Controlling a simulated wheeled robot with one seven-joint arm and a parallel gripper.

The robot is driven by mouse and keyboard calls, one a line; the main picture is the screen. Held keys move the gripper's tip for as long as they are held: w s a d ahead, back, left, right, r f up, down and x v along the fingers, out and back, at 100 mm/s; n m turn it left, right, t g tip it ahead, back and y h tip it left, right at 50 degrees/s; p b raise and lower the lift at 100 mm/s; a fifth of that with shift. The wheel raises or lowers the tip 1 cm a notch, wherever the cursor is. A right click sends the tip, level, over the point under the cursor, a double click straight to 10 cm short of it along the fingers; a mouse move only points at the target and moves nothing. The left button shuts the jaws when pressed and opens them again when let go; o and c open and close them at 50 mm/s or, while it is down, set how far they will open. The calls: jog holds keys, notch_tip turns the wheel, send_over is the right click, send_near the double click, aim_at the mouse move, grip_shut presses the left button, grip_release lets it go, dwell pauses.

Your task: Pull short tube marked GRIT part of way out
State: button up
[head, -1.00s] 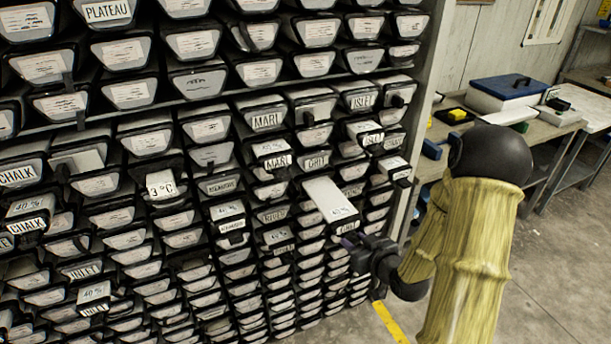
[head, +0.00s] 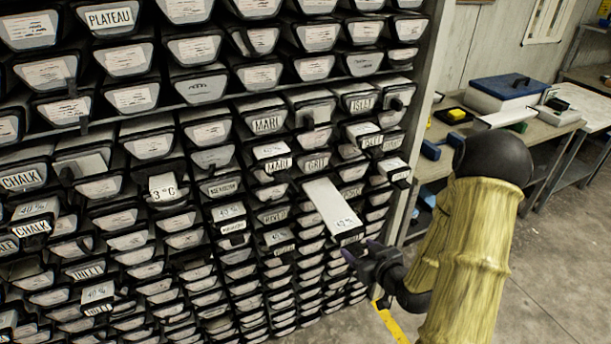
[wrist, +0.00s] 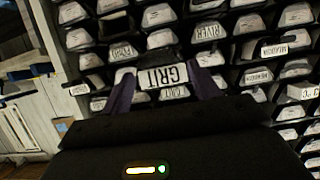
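The short tube marked GRIT (head: 325,203) sticks out of the rack in the head view, its pale top bare and a 40 % mark near its front end. Its GRIT label (wrist: 163,76) reads upside down in the wrist view. My gripper (head: 361,249) is just in front of and below the tube's front end. Its dark purple fingers (wrist: 161,85) are spread, one on each side of the label. I cannot tell whether either finger touches the tube.
Another GRIT label (head: 316,163) is on the rack above. A bench with a blue-lidded box (head: 508,88) stands at right. Floor is clear there.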

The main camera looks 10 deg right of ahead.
jog(key=shift+f, duration=0.15)
jog(key=shift+r+p, duration=0.2)
jog(key=shift+p, duration=0.15)
jog(key=shift+s+r+p, duration=0.1)
jog(key=shift+p, duration=0.2)
jog(key=p, duration=0.3)
jog(key=shift+s+d+r+p, duration=0.25)
jog(key=shift+s+r+p, duration=0.05)
jog(key=shift+s+p, duration=0.05)
jog(key=p+v, duration=1.6)
jog(key=p, duration=0.1)
jog(key=shift+s+f, duration=0.2)
jog(key=shift+f, duration=0.05)
jog(key=shift+w+a, duration=0.1)
